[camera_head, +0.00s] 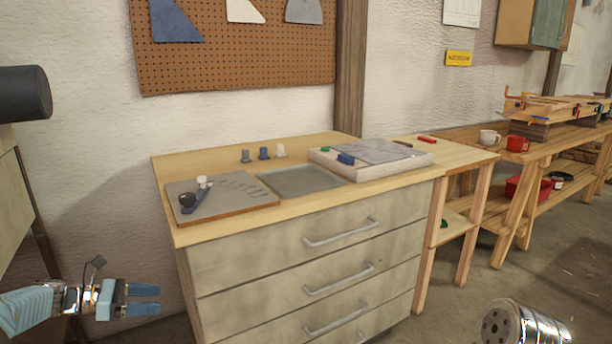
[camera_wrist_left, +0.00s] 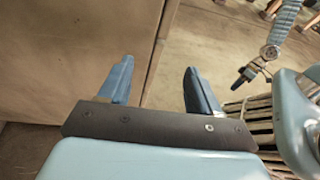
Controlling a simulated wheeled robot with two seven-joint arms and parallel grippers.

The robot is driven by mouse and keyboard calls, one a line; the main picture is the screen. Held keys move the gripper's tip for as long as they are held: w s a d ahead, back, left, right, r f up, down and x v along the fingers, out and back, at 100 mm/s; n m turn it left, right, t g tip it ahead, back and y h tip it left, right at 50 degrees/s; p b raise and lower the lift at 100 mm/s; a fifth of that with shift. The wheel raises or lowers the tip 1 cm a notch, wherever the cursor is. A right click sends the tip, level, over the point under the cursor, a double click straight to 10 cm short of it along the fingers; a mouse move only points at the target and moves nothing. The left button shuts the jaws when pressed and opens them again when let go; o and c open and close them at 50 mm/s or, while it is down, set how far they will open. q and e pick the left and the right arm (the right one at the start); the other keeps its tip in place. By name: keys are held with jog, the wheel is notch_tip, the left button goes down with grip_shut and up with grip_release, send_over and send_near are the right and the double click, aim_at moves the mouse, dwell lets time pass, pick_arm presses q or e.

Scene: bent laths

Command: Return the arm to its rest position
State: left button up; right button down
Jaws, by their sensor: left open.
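My left gripper (camera_head: 145,299) is low at the left of the head view, beside and in front of the drawer cabinet (camera_head: 290,240). Its two blue fingers are apart with nothing between them. In the left wrist view the open fingers (camera_wrist_left: 158,88) show empty, with a beige panel and floor beyond. In that view my right arm hangs at the upper right, and its small dark gripper (camera_wrist_left: 246,76) is too small to read.
On the cabinet top lie a grey board (camera_head: 232,203) with a dark blue tool (camera_head: 197,198), a grey mat (camera_head: 300,181), several small pegs (camera_head: 264,153) and a pale slab (camera_head: 385,170). A wooden bench (camera_head: 555,139) with cups stands at right. Floor is free there.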

pick_arm(q)
jog(key=s+d+f+m+g+y, duration=0.25)
jog(key=s+d+f, duration=0.25)
jog(key=f, duration=0.5)
jog(key=s+d+f+m+g+y, duration=0.25)
jog(key=s+d+f, duration=0.2)
jog(key=f, duration=0.55)
jog(key=s+d+f+m+g+y, duration=0.1)
jog(key=s+d+f+m+y, duration=0.2)
jog(key=d+f, duration=0.5)
jog(key=s+d+f+m+y, duration=0.1)
jog(key=s+d+f+m, duration=0.4)
jog(key=s, duration=0.4)
jog(key=s+d+f+m, duration=0.2)
jog(key=s+m, duration=0.5)
jog(key=s, duration=0.2)
jog(key=w+d+r+m, duration=0.2)
jog(key=d, duration=0.1)
jog(key=shift+w+d, duration=0.3)
jog(key=shift+w, duration=0.05)
